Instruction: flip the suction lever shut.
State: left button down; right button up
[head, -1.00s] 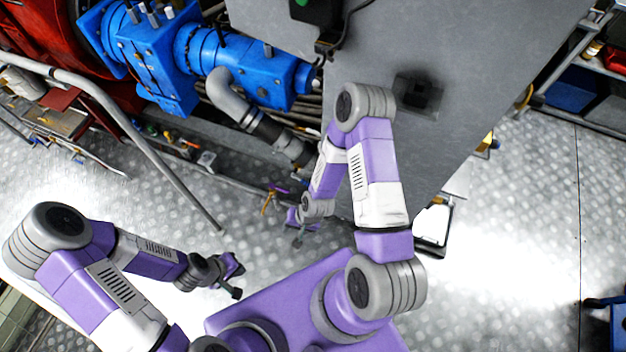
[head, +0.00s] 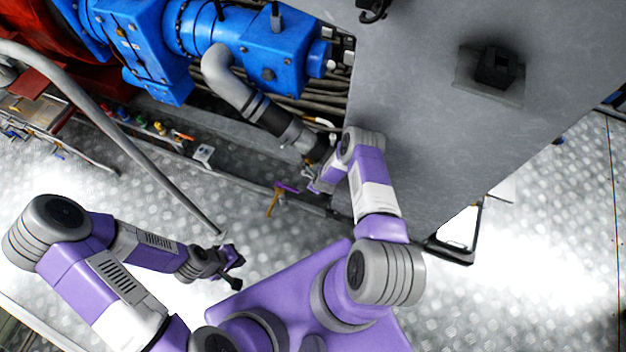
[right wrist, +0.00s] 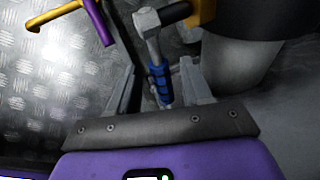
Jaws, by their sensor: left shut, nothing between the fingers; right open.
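In the right wrist view, a lever with a blue ribbed grip (right wrist: 160,84) hangs from a grey metal fitting (right wrist: 147,22). My right gripper (right wrist: 158,66) is open, with one finger on each side of the blue grip; I cannot tell whether either finger touches it. A purple handle (right wrist: 98,22) on a yellow stem lies further left. It also shows in the head view (head: 287,187). No label shows which lever is the suction one. In the head view the right gripper is mostly hidden behind its own arm. My left gripper (head: 238,272) is shut and empty, above the floor.
A large grey cabinet (head: 420,120) stands close to my right arm. A blue pump (head: 265,60) with a grey elbow pipe (head: 235,85) is behind. A grey handrail (head: 120,135) slants down at the left. The patterned metal floor (head: 540,240) is clear at the right.

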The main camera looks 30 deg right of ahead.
jog(key=b+x, duration=0.2)
jog(key=x, duration=0.2)
jog(key=shift+w+f, duration=0.15)
jog(key=shift+f, duration=0.1)
grip_shut()
